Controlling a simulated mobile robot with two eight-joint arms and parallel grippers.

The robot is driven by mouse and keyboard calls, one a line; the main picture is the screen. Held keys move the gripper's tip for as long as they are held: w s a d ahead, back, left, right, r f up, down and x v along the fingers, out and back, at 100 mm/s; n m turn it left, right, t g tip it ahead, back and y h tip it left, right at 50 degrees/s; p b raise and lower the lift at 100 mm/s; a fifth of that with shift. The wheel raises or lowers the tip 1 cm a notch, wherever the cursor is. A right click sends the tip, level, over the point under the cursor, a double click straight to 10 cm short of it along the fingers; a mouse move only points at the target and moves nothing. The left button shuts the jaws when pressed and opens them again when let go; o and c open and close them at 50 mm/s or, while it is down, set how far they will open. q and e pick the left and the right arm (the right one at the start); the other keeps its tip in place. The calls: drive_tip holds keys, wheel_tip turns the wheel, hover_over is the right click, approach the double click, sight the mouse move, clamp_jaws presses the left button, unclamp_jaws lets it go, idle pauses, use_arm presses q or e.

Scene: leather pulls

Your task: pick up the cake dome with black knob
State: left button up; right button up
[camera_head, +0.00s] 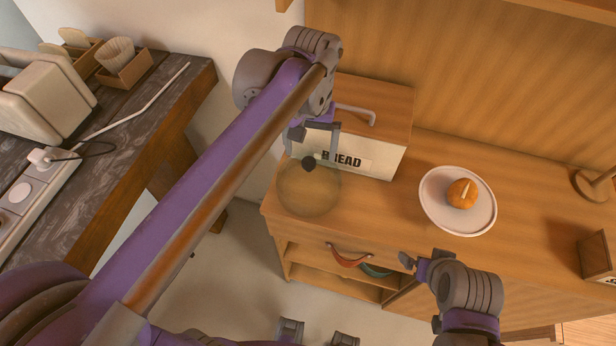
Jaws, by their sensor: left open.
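The cake dome (309,192) is a clear, see-through dome with a black knob (308,164) on top. It stands on the wooden cabinet top near its left front corner, in front of the bread box. My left gripper (312,147) is open and empty, pointing down. Its two fingers show in the picture just above the knob, one to each side; I cannot tell the exact height gap. My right gripper (422,262) is lower right, near the cabinet's front edge, away from the dome. Its finger opening is not clear.
A white bread box (385,160) with a wooden lid stands right behind the dome. A white plate (444,218) with a small orange pumpkin-like item (461,194) is to the right. A red leather pull (348,257) and a green one (375,271) show at the cabinet front.

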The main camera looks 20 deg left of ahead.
sight(309, 163)
use_arm(q)
wheel_tip(309, 163, down, 5)
drive_tip(key=shift+a+f, duration=0.15)
drive_tip(key=shift+f, duration=0.05)
clamp_jaws()
idle(0.6)
drive_tip(key=shift+s+f, duration=0.1)
drive_tip(key=shift+s, duration=0.05)
idle(0.7)
